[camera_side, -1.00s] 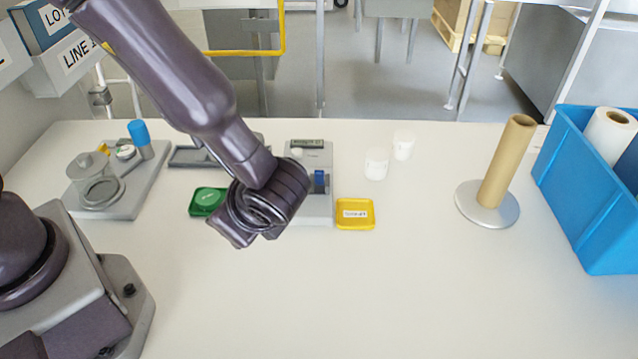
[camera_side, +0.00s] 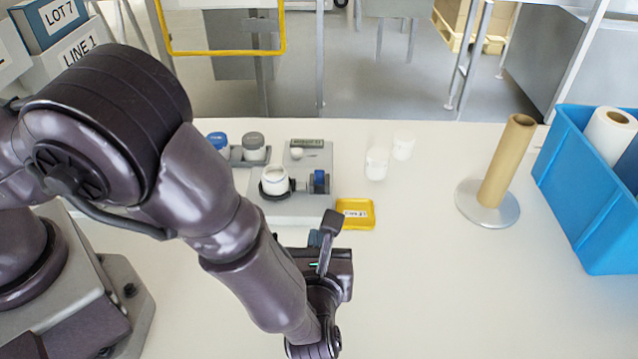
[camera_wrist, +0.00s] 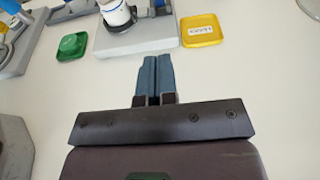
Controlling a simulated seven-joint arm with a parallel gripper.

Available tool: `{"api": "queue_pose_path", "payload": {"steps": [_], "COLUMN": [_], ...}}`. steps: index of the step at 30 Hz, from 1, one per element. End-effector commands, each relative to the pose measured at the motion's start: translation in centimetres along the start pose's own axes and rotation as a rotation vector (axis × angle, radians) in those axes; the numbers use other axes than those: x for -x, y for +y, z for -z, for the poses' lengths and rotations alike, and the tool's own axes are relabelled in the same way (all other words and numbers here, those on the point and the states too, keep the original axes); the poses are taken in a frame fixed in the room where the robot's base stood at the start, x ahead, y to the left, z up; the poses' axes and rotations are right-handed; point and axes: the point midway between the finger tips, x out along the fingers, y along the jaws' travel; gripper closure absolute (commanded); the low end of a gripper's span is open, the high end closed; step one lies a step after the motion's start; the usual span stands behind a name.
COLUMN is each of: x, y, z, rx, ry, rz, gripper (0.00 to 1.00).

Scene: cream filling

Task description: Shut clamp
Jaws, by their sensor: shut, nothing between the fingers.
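The clamp station is a grey base (camera_side: 305,213) on the table. A white open-topped jar (camera_side: 274,180) sits in a dark holder on it. The clamp (camera_side: 319,182), with a blue block and a dark rod toward the jar, stands right of the jar; I cannot tell whether its jaw touches the jar. My gripper (camera_side: 316,238) is in front of the base, shut and empty. In the wrist view, my shut blue-grey fingers (camera_wrist: 152,62) point at the front of the base (camera_wrist: 125,40), with the jar (camera_wrist: 116,14) and clamp (camera_wrist: 160,8) cut by the top edge.
A yellow tray (camera_side: 355,221) lies right of the base; a green tray (camera_wrist: 72,46) lies left. Two white jars (camera_side: 377,164) stand behind. A cardboard roll on a stand (camera_side: 505,165) and a blue crate (camera_side: 590,210) are farther right. The front right table is clear.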

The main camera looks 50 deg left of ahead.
Motion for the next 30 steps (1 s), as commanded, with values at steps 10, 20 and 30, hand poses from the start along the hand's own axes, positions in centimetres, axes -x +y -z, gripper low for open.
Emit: {"api": "queue_pose_path", "payload": {"steps": [10,20,30], "x": [-3.3,-10.3,-12.8], "y": [0.1,0.2,0.1], "z": [0.0,0.0,-2.7], "rx": [0.001,0.001,0.001], "ry": [0.001,0.001,0.004], "rz": [-0.007,-0.006,-0.002], "gripper": [1.00,1.00,1.00]}}
